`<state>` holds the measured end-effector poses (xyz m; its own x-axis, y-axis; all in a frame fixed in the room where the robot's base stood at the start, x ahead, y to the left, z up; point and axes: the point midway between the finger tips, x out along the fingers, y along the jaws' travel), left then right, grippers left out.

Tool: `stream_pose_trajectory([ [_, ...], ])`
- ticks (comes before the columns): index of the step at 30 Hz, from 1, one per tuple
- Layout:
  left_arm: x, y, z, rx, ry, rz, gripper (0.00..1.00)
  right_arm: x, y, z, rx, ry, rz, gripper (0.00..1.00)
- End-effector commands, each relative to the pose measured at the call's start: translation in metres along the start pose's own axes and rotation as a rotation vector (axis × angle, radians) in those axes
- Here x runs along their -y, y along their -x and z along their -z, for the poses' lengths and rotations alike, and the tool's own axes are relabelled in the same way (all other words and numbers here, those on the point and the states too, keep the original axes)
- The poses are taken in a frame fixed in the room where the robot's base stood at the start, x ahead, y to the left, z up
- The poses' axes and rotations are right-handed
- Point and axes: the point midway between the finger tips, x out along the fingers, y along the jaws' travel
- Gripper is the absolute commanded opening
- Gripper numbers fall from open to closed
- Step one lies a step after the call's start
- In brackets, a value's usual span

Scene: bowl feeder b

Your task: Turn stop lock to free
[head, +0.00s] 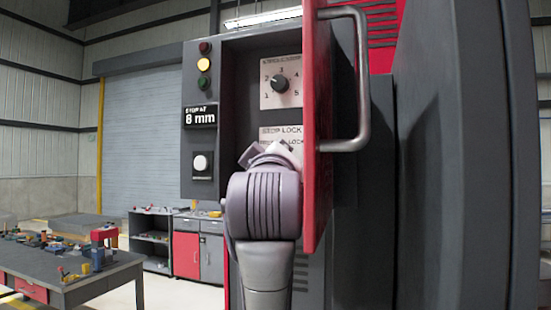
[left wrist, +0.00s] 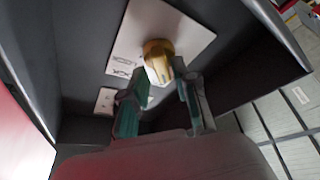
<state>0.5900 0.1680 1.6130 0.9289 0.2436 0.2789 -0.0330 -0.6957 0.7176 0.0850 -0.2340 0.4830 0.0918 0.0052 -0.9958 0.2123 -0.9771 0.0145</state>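The stop lock is a yellow knob (left wrist: 158,62) on a white plate (left wrist: 185,32) in the left wrist view, where the lettering appears turned over. In the head view the lock's plate (head: 291,133) shows the word LOCK, and my wrist hides the knob. My left gripper (left wrist: 160,80) has its two fingers apart, with the tips at either side of the knob's near end. A small gap seems to show beside the knob; I cannot tell whether a finger touches it. My right gripper is in neither view.
A numbered dial (head: 281,82) sits above the lock inside the recess. The open red door (head: 316,120) with its grey handle (head: 362,80) stands close on the right of my arm. A lamp and button panel (head: 201,140) is on the left. A workbench (head: 70,262) stands farther off.

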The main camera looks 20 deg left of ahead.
Motion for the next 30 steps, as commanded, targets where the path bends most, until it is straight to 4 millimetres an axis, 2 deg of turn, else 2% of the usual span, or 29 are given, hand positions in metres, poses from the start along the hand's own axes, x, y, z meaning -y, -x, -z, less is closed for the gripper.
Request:
stream_pose_trajectory([
  [20, 0.0042, -0.0009, -0.0041, 0.008, -0.026, 0.001, 0.40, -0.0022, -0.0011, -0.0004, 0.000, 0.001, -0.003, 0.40],
  [23, 0.0057, -0.0013, -0.0036, 0.006, -0.082, -0.020, 0.40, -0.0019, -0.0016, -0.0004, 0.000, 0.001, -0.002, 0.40],
  [30, 0.0059, -0.0018, -0.0011, 0.004, -0.334, -0.124, 0.40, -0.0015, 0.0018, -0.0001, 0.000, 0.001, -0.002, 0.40],
])
